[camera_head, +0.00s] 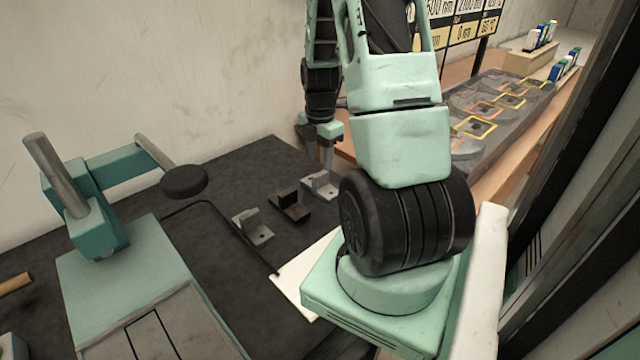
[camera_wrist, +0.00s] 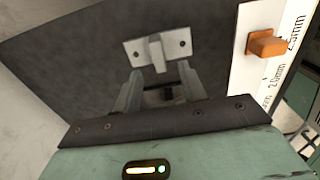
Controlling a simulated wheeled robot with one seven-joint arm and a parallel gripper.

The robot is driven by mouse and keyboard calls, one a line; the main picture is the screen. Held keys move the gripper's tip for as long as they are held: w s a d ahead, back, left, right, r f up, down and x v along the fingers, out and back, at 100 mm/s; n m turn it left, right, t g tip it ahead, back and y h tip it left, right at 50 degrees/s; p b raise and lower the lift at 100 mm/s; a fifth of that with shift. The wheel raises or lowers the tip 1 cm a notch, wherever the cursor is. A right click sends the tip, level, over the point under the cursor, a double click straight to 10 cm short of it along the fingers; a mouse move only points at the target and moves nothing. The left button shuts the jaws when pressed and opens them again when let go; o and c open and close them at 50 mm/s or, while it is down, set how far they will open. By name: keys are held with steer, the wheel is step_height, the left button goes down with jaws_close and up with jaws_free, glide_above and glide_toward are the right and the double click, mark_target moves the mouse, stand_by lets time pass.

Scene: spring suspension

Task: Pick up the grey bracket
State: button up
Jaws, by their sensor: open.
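My gripper (camera_head: 326,160) is open, pointing down above the dark mat. A light grey bracket (camera_head: 320,186) with an upright tab lies just below its fingertips. In the wrist view, this bracket (camera_wrist: 172,53) shows its plate with two holes, just beyond the open fingers (camera_wrist: 160,69), its tab roughly centred between them. Whether the fingers touch it I cannot tell. A dark brown bracket (camera_head: 291,206) lies to its left and nearer. A second, mid-grey bracket (camera_head: 253,229) lies further left. A dark shape between the fingers in the wrist view (camera_wrist: 168,94) is partly hidden.
A green stand with a round black disc (camera_head: 184,181) rises at the left. A white strip marked in millimetres (camera_wrist: 285,60) carries an orange block (camera_wrist: 267,44). A wall (camera_head: 180,80) borders the mat behind. Bare mat (camera_head: 225,190) lies left of the brackets.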

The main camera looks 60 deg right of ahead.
mark_target(320, 173)
steer(key=shift+d+f+p, duration=0.15)
steer(key=shift+f+p, duration=0.7)
steer(key=shift+f, duration=2.35)
jaws_close()
